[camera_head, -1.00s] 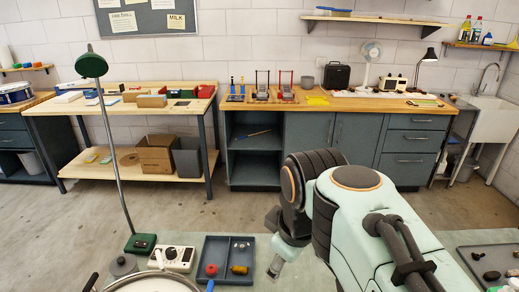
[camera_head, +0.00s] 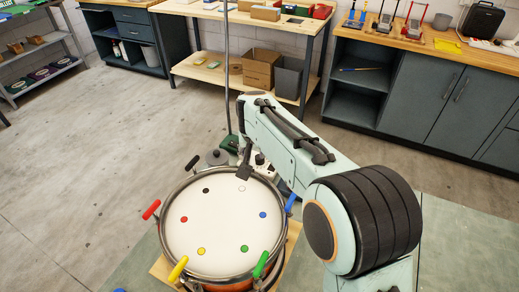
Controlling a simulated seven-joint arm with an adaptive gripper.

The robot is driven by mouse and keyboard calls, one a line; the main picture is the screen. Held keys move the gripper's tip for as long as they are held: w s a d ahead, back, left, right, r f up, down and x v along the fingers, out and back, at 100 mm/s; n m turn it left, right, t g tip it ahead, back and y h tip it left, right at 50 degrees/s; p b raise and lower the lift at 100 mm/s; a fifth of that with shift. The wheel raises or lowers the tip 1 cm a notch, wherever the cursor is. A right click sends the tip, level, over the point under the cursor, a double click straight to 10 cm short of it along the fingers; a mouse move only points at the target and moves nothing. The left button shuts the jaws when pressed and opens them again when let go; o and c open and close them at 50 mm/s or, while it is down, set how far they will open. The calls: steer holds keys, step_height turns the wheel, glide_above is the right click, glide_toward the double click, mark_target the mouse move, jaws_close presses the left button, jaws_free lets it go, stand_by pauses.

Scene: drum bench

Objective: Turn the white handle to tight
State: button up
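A round drum (camera_head: 215,240) with a white head and a metal rim stands at the lower middle of the head view. Coloured dots lie on the head near the rim, among them a white dot (camera_head: 242,188) at its far right side. Black (camera_head: 192,163), red (camera_head: 151,210), yellow (camera_head: 178,269), green (camera_head: 260,265) and blue (camera_head: 290,203) handles stick out around the rim. I cannot make out the white handle; my arm and gripper cover the rim near the white dot. My gripper (camera_head: 243,174) points down at that far rim. Its fingers are too small and dark to read.
The drum rests on a wooden board (camera_head: 292,238) on a pale green mat (camera_head: 455,235). A green-based lamp (camera_head: 229,142) and a grey round object (camera_head: 217,157) stand behind it. A workbench (camera_head: 318,22) and dark cabinets (camera_head: 413,90) are farther back. The floor at left is clear.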

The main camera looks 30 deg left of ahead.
mark_target(252, 158)
steer(key=x, duration=0.4)
steer(key=shift+c, duration=0.3)
jaws_close()
steer(key=m+h, duration=0.1)
steer(key=m, duration=0.2)
steer(key=shift+m+t, duration=0.3)
steer(key=shift+m, duration=0.1)
steer(key=m+h, duration=0.2)
steer(key=m, duration=0.2)
steer(key=shift+m, duration=0.3)
steer(key=m+h, duration=0.1)
steer(key=m, duration=0.3)
steer(key=shift+h, duration=0.4)
steer(key=shift+m+g+h, duration=0.3)
steer(key=shift+m+g, duration=0.15)
steer(key=shift+m, duration=0.75)
steer(key=shift+m+g+h, duration=0.3)
steer(key=shift+m+g, duration=0.15)
steer(key=shift+m, duration=0.75)
